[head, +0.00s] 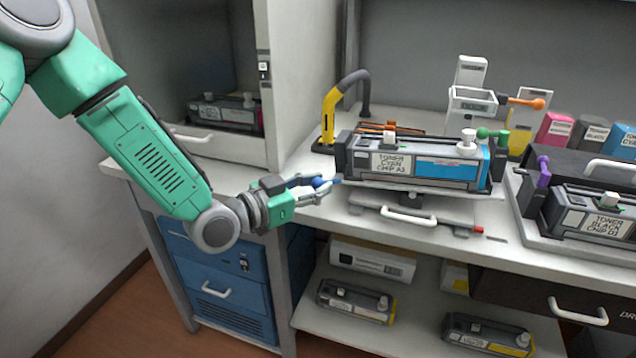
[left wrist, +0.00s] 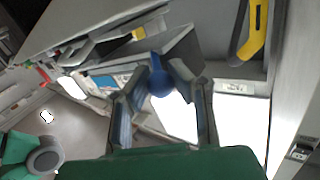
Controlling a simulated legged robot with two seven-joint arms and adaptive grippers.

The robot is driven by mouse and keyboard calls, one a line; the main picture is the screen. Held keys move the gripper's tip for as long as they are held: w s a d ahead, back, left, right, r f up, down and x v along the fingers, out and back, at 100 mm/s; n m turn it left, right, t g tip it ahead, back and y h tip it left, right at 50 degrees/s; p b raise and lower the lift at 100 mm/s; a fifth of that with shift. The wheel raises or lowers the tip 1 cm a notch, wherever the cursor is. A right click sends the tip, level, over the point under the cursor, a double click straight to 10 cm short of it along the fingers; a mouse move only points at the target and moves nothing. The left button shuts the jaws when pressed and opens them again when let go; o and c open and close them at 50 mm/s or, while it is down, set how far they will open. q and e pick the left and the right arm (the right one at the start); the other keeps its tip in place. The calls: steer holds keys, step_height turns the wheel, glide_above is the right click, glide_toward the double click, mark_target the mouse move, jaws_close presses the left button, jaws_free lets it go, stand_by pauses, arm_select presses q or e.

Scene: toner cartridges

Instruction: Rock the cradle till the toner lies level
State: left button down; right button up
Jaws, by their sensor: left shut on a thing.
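The toner cartridge (head: 405,164), labelled "TONER CYAN CHIP A3", lies lengthwise in the cradle (head: 372,195) on the bench. A cyan window (head: 447,170) shows in its front; I cannot tell whether the toner inside lies level. A blue ball knob (head: 320,183) sticks out at the cradle's left end. My left gripper (head: 318,187) is shut on this knob, coming from the left. In the left wrist view the blue knob (left wrist: 160,78) sits between the two fingers, with the cradle's end behind it. My right gripper is not in view.
A yellow curved arm (head: 330,115) stands behind the cradle's left end. A black toner unit (head: 600,213) with a purple knob stands to the right. A white box (head: 472,104) and coloured cartons (head: 556,133) stand behind.

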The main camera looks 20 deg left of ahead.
arm_select(q)
steer(key=shift+r+m+y+p, duration=0.3)
steer(key=shift+r+p, duration=0.35)
steer(key=shift+r, duration=0.3)
steer(key=c, duration=1.3)
jaws_free()
steer(key=shift+c, duration=0.2)
steer(key=shift+f, duration=0.1)
steer(key=v, duration=1.2)
steer(key=shift+w+a, duration=0.1)
steer(key=shift+w, duration=0.05)
